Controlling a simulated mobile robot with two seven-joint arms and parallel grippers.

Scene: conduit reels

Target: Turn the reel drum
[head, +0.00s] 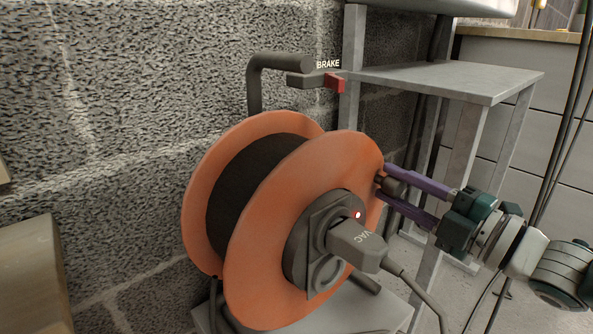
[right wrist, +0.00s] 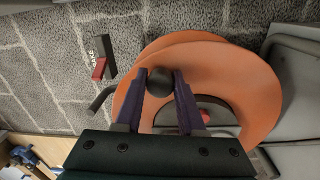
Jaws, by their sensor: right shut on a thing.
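The reel drum (head: 305,225) has orange flanges with a dark wound middle and stands on a grey frame. A dark round knob (right wrist: 160,82) sticks out near the rim of its front flange; in the head view the knob (head: 391,187) sits at the flange's right edge. My right gripper (head: 388,187) has its purple fingers on either side of the knob and is shut on it. In the right wrist view the fingers (right wrist: 167,85) hold the knob between their tips. My left gripper is not in view.
A brake lever with a red end (head: 334,81) is above the drum, beside the bent frame handle (head: 268,62). A cable (head: 425,296) runs from the plug to the lower right. A grey metal table (head: 450,80) stands behind right. A block wall (head: 120,110) is behind left.

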